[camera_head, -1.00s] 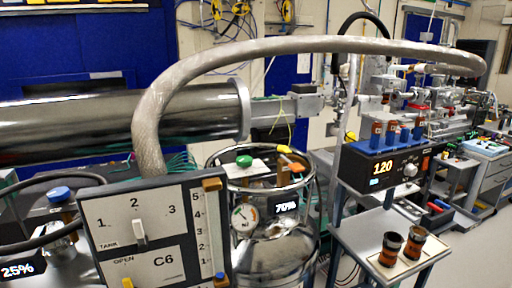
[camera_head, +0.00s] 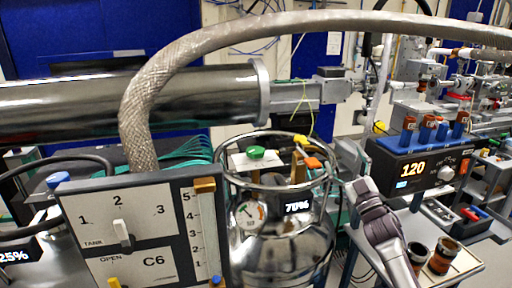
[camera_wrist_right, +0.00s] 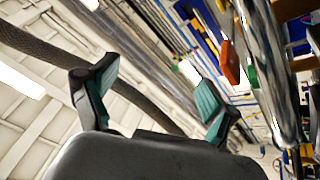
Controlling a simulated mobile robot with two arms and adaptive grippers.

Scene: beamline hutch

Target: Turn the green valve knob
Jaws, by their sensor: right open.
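The green valve knob (camera_head: 255,153) sits on top of a shiny steel tank (camera_head: 280,245), inside its round rail. A dial gauge (camera_head: 249,214) and a 70% display (camera_head: 298,207) are on the tank. My right gripper (camera_head: 358,187) is to the right of the tank, clear of the knob. In the right wrist view its two teal-padded fingers (camera_wrist_right: 150,82) are spread, with nothing between them. A green patch at the right of that view may be the knob, but I cannot tell. My left gripper is not in view.
An orange handle (camera_head: 313,163) stands beside the knob. A thick braided hose (camera_head: 150,100) arches overhead. A blue unit reading 120 (camera_head: 412,170) and two brown-and-black cups (camera_head: 445,256) are at the right.

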